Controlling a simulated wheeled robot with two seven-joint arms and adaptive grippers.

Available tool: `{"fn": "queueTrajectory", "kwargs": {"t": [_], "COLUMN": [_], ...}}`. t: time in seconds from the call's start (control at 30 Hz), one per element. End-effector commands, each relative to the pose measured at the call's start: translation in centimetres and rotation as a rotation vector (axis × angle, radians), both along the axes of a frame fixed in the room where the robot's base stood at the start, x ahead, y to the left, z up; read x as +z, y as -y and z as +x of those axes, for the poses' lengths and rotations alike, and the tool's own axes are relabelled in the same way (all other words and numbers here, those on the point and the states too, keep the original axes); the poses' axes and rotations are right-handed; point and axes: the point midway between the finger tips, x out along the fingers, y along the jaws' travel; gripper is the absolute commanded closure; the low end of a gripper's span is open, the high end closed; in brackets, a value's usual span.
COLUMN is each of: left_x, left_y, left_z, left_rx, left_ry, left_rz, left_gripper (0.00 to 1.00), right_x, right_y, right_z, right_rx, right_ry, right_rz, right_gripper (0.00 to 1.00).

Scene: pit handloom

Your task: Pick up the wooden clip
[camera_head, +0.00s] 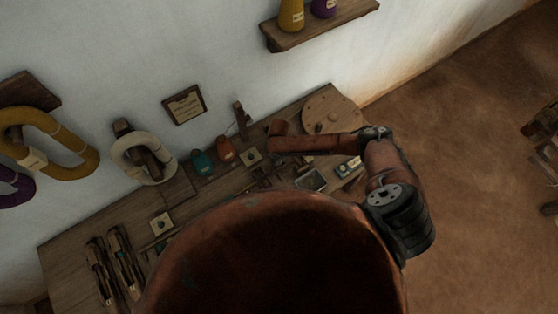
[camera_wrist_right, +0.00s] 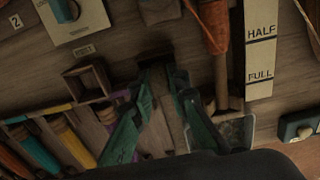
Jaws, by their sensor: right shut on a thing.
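In the right wrist view, the two green fingers of my right gripper (camera_wrist_right: 160,80) close in on a small dark brown wooden piece (camera_wrist_right: 155,63) at their tips. It appears to be the wooden clip; it is dark, and its shape is partly covered by the fingers. I cannot tell whether it touches the bench. In the head view, my right arm reaches in from the right over the wooden bench (camera_head: 66,258), and the clip cannot be made out. My left gripper is not in view.
In the right wrist view, coloured spools (camera_wrist_right: 42,150) lie in a tray at lower left, near a small square wooden box (camera_wrist_right: 86,82). A HALF/FULL strip (camera_wrist_right: 260,55) lies right. In the head view, a round board (camera_head: 328,108) and teal bottle (camera_head: 202,162) stand at the wall.

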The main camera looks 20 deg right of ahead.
Motion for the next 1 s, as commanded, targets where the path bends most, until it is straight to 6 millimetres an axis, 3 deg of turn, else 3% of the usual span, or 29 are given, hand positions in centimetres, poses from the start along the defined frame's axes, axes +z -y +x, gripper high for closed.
{"fn": "queueTrajectory", "kwargs": {"t": [0.17, 0.33, 0.7, 1.0], "left_x": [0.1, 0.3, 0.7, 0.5], "left_y": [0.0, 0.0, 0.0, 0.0], "left_z": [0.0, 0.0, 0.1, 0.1], "left_rx": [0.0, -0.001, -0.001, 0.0], "left_ry": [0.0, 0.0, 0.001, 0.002], "left_rz": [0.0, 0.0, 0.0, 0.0], "left_gripper": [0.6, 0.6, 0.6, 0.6], "right_x": [0.9, 3.2, 9.4, 11.7], "right_y": [0.0, 0.1, 2.3, 4.5], "right_z": [0.1, 0.1, -5.2, -10.5], "right_rx": [0.0, 0.0, 0.001, 0.0], "right_ry": [0.002, 0.003, -0.001, -0.001], "right_rz": [0.001, 0.0, -0.001, -0.001], "right_gripper": [0.98, 0.98, 0.98, 0.98]}}
